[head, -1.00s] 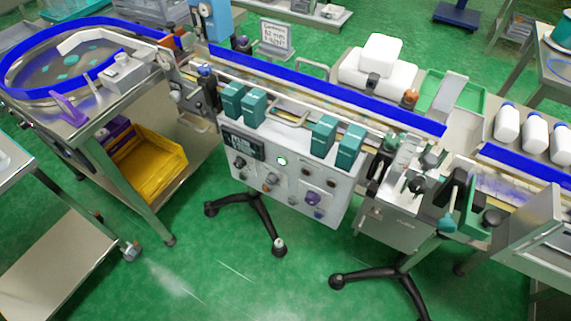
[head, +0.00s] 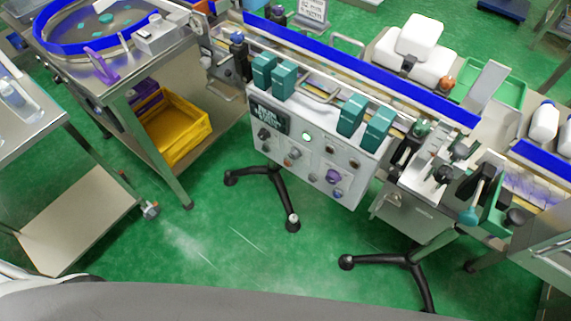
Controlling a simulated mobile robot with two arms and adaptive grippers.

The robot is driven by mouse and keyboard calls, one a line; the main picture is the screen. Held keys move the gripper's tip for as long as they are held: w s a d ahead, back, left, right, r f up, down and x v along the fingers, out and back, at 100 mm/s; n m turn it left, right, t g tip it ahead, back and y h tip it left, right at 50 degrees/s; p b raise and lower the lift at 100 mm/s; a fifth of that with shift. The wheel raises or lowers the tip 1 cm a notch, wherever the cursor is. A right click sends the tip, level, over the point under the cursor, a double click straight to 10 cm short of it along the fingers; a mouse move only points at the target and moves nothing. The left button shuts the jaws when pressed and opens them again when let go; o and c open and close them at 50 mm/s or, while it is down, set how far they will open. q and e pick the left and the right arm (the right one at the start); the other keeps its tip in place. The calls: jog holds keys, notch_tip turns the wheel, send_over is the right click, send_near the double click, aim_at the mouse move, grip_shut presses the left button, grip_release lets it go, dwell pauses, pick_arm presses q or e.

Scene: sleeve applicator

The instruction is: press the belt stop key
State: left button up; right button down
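A white control box (head: 318,157) is mounted on the front of the conveyor in the head view. Its face carries a dark display (head: 269,118), a lit green button (head: 307,136), a purple knob (head: 333,177) and several smaller dark, grey and orange knobs and keys. The key labels are too small to read, so I cannot tell which one is the belt stop key. The conveyor belt (head: 345,98) runs behind the box, with blue rails. Neither of my grippers is in view.
Teal blocks (head: 284,80) stand along the top of the box. Black stand legs (head: 280,195) spread on the floor below. A steel table with a yellow bin (head: 178,128) is at left. A steel cart (head: 75,215) stands at front left. Green floor before the box is clear.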

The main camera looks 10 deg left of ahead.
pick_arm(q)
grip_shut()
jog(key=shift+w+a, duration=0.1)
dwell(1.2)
